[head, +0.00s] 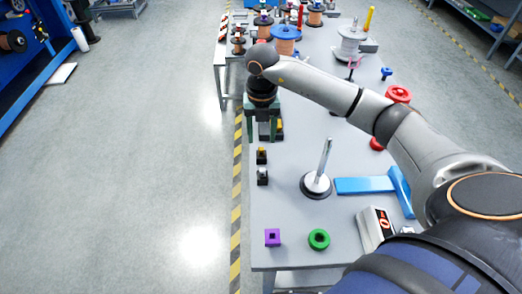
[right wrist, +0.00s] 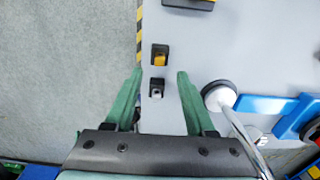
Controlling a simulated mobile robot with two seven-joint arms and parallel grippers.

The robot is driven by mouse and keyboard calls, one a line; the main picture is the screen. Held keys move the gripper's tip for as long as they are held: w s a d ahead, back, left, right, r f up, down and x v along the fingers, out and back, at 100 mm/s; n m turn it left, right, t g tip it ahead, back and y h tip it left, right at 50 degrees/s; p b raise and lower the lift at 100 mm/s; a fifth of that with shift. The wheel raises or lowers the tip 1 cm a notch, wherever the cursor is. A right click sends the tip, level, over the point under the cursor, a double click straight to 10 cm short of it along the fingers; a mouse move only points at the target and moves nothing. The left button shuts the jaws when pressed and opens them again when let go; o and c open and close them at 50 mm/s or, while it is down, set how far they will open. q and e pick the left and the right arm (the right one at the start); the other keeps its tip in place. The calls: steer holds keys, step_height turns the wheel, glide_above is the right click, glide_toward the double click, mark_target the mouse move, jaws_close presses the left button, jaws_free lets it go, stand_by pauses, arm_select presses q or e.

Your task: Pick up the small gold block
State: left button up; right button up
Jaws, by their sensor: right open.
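The small gold block (head: 261,152) sits in a small black holder near the table's left edge. It also shows in the right wrist view (right wrist: 160,58), just beyond and between the fingertips. A similar silver block (head: 262,174) in a black holder is in front of it; in the right wrist view the silver block (right wrist: 156,94) lies between the fingers. My right gripper (head: 263,136), with green fingers, is open and empty, pointing down over the table near the gold block. In the right wrist view its fingers (right wrist: 160,74) stand wide apart. My left gripper is out of view.
An upright metal rod on a round base (head: 317,184) and a blue T-shaped piece (head: 366,185) stand right of the blocks. Several spools crowd the back.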

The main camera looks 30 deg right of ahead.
mark_target(261, 148)
steer(key=shift+w+d+f, duration=0.1)
steer(key=shift+w+f, duration=0.05)
steer(key=shift+f, duration=2.6)
steer(key=shift+c, duration=0.3)
jaws_close()
